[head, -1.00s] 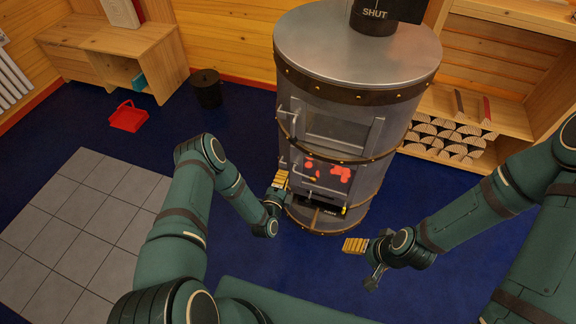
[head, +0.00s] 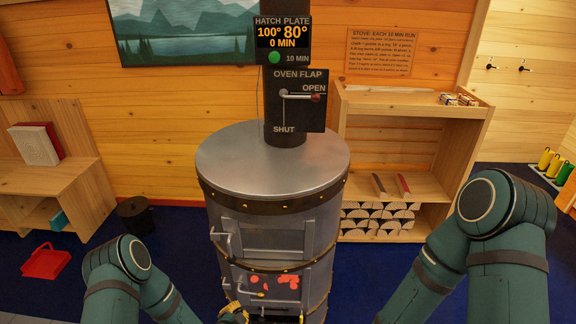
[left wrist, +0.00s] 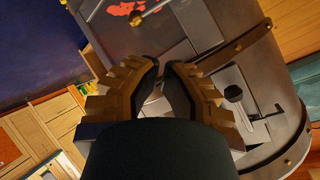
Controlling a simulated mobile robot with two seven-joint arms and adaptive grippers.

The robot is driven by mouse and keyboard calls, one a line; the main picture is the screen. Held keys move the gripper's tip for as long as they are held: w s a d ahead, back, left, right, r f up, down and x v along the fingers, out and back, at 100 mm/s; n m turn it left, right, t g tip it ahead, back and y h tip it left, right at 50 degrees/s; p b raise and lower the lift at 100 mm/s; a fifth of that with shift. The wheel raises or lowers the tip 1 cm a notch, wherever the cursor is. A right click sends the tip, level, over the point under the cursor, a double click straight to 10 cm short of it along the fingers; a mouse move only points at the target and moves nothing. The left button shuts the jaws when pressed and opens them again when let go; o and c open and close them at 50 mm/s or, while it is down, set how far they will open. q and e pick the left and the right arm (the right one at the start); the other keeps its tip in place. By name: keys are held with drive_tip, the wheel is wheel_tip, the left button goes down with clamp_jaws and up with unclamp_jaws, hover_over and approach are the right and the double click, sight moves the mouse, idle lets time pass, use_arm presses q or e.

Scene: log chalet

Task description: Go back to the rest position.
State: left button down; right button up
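My left gripper (head: 235,314) is at the bottom edge of the head view, in front of the stove's lower part and mostly cut off. In the left wrist view its two ridged yellow fingers (left wrist: 160,80) stand a narrow gap apart, with nothing seen between them. The grey round stove (head: 275,165) stands upright close ahead. It also fills much of the left wrist view (left wrist: 215,40). I cannot tell whether the fingers touch it. My right arm (head: 500,230) comes in from the right; its gripper is below the picture.
The oven flap lever (head: 300,96) points to OPEN. Red shapes (head: 288,281) show at the stove's lower door. A wooden shelf (head: 410,104) with split logs stands right of the stove. A black bin (head: 136,216), red tray (head: 46,262) and low cabinet (head: 88,185) are at left.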

use_arm(q)
drive_tip(key=s+d+r+n+g, duration=0.2)
drive_tip(key=s+r+n+g, duration=0.1)
drive_tip(key=s, duration=0.3)
drive_tip(key=s+d+r+n+g+h, duration=0.1)
drive_tip(key=s+r+n+g, duration=0.2)
drive_tip(key=s, duration=0.4)
drive_tip(key=s+d+r+n+g, duration=0.2)
drive_tip(key=s+r+n+g, duration=0.1)
drive_tip(key=s+n, duration=0.3)
drive_tip(key=shift+s+d+n+g, duration=0.3)
drive_tip(key=shift+n+g, duration=0.1)
drive_tip(key=shift+g, duration=0.3)
drive_tip(key=shift+w, duration=0.1)
